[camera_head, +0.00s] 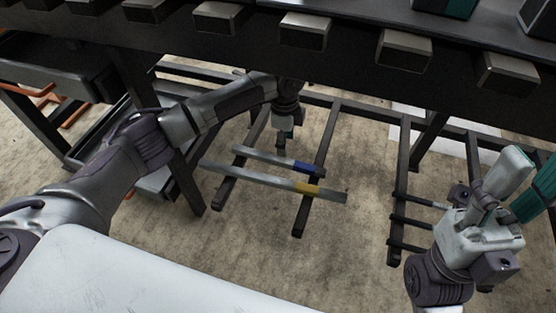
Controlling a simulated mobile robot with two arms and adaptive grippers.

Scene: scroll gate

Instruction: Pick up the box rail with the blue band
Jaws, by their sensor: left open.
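The box rail with the blue band (262,157) is a pale metal bar lying across two dark support bars under the rack. Its blue band (306,168) is near its right end. A similar rail with a yellow band (250,179) lies in front of it, roughly parallel. My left gripper (284,143) is open and points down over the middle of the blue-banded rail. Its fingertips are small and dark, so I cannot tell whether they touch the rail. My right gripper (488,205) is at the right edge of the view, far from both rails; its fingers are unclear.
A dark rack beam (340,55) with several protruding metal blocks crosses above the rails. Rack legs (185,180) stand at the left. Another pair of dark bars (400,190) lies at the right. The concrete floor (250,235) in front is clear.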

